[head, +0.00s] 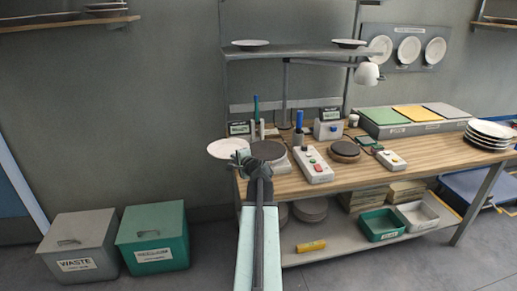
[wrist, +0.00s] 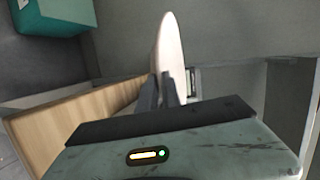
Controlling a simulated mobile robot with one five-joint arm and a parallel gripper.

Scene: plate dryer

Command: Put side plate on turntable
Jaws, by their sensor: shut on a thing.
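My gripper (head: 243,157) is shut on the rim of a white side plate (head: 227,148), at the left end of the bench in the head view. In the wrist view the plate (wrist: 171,52) shows nearly edge-on between the two fingers (wrist: 162,90). The plate is held out just beyond the bench's left edge. A second dark round turntable (head: 344,148) stands farther right. I cannot tell which one the task means.
A control box with buttons (head: 313,165) stands between the turntables. A smaller button box (head: 390,159), a stack of plates (head: 489,133) and coloured pads (head: 415,114) are to the right. A shelf (head: 300,52) overhangs the back. Waste bins (head: 79,245) stand at left.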

